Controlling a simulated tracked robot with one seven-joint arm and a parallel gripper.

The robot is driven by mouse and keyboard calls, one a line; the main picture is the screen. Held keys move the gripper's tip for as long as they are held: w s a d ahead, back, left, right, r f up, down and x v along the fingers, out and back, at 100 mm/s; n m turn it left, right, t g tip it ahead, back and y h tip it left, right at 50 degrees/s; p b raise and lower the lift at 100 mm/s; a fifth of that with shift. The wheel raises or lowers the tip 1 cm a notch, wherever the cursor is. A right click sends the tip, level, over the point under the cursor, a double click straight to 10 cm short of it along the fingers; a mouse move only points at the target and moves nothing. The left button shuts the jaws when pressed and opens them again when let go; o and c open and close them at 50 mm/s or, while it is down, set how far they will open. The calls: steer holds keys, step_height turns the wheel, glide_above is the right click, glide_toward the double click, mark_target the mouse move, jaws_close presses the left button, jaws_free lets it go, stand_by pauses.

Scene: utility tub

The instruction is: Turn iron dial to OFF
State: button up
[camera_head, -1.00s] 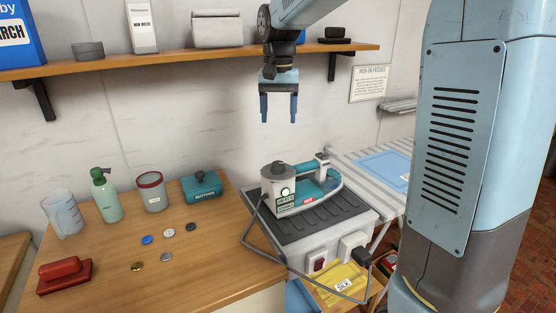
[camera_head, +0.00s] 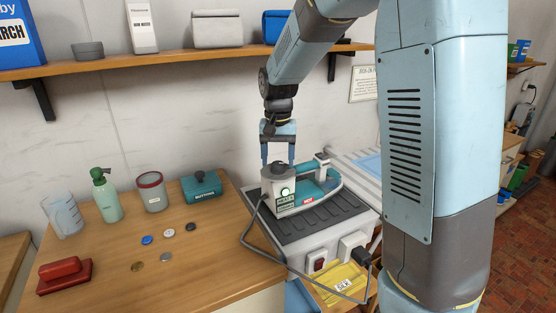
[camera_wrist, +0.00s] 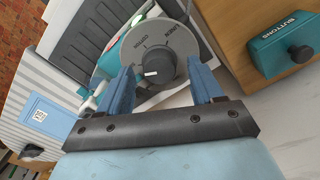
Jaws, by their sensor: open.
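The iron (camera_head: 310,192) is teal and grey and rests on a dark ribbed mat on a grey stand. Its grey round dial (camera_head: 279,170) sits on top at the left end, beside a lit green lamp (camera_head: 285,192). In the wrist view the dial (camera_wrist: 152,62) shows a white pointer mark and printed words around it; I read "COTTON" and "LINEN", the rest is too small. My gripper (camera_head: 278,164) points down just above the dial. In the wrist view my open gripper's blue fingers (camera_wrist: 163,82) stand either side of the dial's near part, with nothing clearly held.
The iron's cord (camera_head: 243,232) loops off the stand's left side to a plug near a red switch (camera_head: 318,264). A teal buttons box (camera_head: 201,186) stands left of the iron. A shelf (camera_head: 160,59) runs above. A striped ironing board (camera_head: 361,175) is behind right.

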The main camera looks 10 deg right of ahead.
steer(key=shift+f, duration=0.35)
steer(key=c, duration=1.1)
